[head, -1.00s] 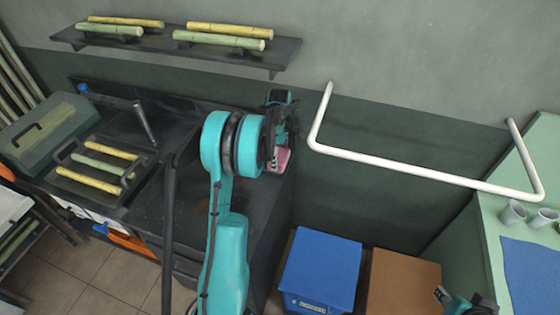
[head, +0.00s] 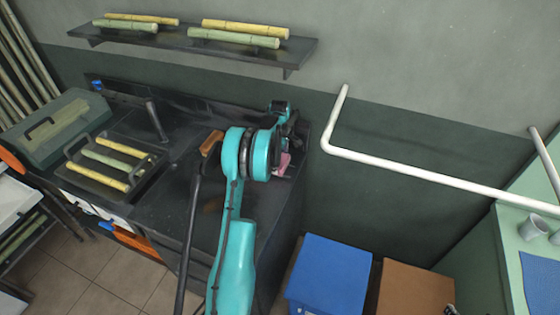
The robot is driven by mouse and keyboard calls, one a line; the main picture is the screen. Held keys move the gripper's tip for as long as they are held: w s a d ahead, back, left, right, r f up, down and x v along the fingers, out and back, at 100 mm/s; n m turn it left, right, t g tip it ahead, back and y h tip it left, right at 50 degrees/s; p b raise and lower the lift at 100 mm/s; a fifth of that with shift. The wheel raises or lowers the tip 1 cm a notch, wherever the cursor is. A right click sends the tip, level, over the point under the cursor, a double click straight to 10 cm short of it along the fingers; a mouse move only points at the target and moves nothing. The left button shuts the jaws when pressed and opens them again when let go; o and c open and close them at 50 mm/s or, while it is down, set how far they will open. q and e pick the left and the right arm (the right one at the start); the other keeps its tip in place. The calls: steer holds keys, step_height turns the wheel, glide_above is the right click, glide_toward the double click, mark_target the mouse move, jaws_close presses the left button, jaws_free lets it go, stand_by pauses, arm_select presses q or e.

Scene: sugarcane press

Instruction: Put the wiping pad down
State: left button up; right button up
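The pink wiping pad (head: 284,162) shows at the right end of the dark counter (head: 180,205), partly covered by my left arm. My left gripper (head: 285,150) is at the pad, mostly hidden behind the teal wrist. I cannot see whether its fingers are closed on the pad, or whether the pad touches the counter. Only a sliver of my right gripper (head: 450,310) shows at the bottom edge, by the brown box; its fingers cannot be made out.
A tray (head: 78,175) with cane pieces and a green case (head: 62,130) stand at left. A brown block (head: 211,143) and a dark stain-like patch (head: 213,203) show near my arm. A white rail (head: 430,175), blue box (head: 328,270) and brown box (head: 415,290) are at right.

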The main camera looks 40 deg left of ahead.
arm_select(q)
steer(key=shift+f, duration=0.2)
steer(key=o, duration=0.9)
steer(key=r+p, duration=0.1)
steer(key=r, duration=0.4)
steer(key=r+p, duration=0.1)
steer(key=r, duration=0.2)
steer(key=shift+s+a+p, duration=0.15)
steer(key=shift+s+p, duration=0.1)
steer(key=shift+p, duration=0.1)
steer(key=shift+f, duration=0.1)
